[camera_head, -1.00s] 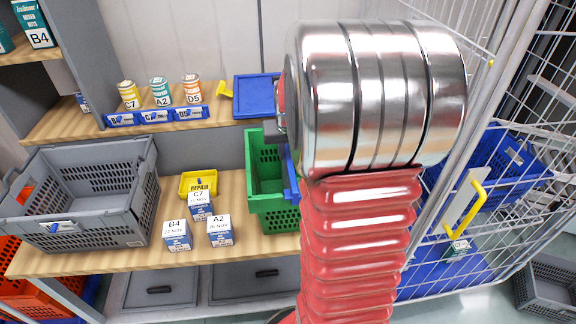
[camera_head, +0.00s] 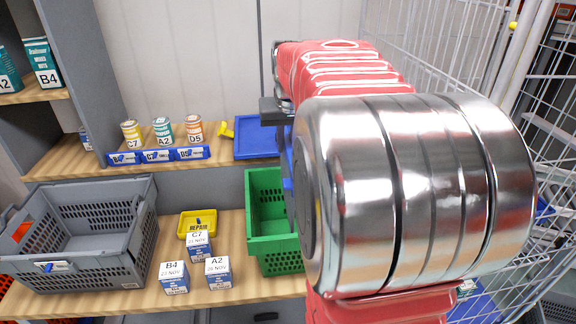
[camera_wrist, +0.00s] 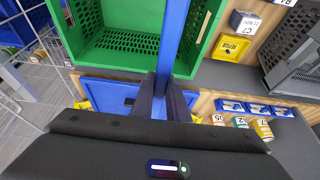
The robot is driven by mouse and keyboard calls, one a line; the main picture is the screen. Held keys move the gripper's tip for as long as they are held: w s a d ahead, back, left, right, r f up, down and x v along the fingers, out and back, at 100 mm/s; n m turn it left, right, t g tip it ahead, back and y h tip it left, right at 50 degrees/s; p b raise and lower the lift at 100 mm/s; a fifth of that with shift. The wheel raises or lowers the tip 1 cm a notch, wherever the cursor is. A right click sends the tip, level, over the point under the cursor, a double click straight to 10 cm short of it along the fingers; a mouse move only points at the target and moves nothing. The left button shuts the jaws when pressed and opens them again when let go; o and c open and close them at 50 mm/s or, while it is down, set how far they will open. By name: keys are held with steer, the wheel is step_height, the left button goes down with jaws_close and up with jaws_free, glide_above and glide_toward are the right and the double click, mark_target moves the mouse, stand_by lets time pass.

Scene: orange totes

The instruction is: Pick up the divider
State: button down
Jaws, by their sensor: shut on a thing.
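The blue divider (camera_wrist: 172,38) stands upright between my gripper's dark fingers (camera_wrist: 162,90) in the wrist view. My gripper is shut on its near end. In the head view a strip of the divider (camera_head: 288,165) shows beside my arm, above the right part of the green crate (camera_head: 265,240). The crate also shows in the wrist view (camera_wrist: 125,12), with the divider crossing in front of its right side. My arm hides much of the divider and of the crate's right side in the head view. I cannot tell whether the divider's lower edge is clear of the crate.
A grey crate (camera_head: 140,215), a yellow bin (camera_head: 187,222) and several small labelled boxes stand left of the green crate. A blue tray (camera_head: 255,150) and several cans sit on the shelf behind. A wire cage (camera_head: 420,50) stands on the right.

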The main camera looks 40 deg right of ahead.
step_height(320, 180, up, 12)
steer(key=shift+f, duration=0.2)
stand_by(0.9)
